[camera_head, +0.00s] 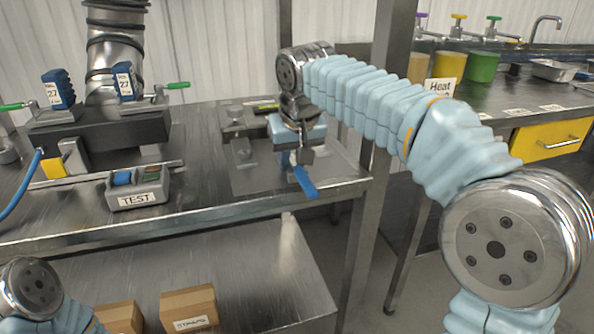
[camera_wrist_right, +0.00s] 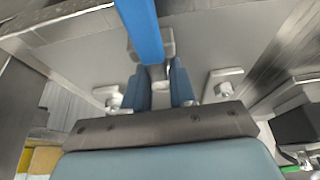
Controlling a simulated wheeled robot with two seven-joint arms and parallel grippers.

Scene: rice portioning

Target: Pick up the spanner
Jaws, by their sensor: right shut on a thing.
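The spanner (camera_head: 306,182) shows as a blue handle at the right end of the metal bench, pointing towards the front edge. My right gripper (camera_head: 297,157) points down and is shut on the spanner. In the right wrist view the blue handle of the spanner (camera_wrist_right: 142,30) runs from the fingers (camera_wrist_right: 160,90) to the top edge. The spanner's other end is mostly hidden by the gripper. I cannot tell whether it touches the surface below. Only a part of my left arm shows at the lower left; its gripper is out of view.
A grey box labelled TEST (camera_head: 138,190) stands left of the gripper on the bench (camera_head: 215,190). A dark fixture with green-handled clamps (camera_head: 95,135) is farther left. Cardboard boxes (camera_head: 190,308) sit on the lower shelf. A metal post (camera_head: 385,110) stands close on the right.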

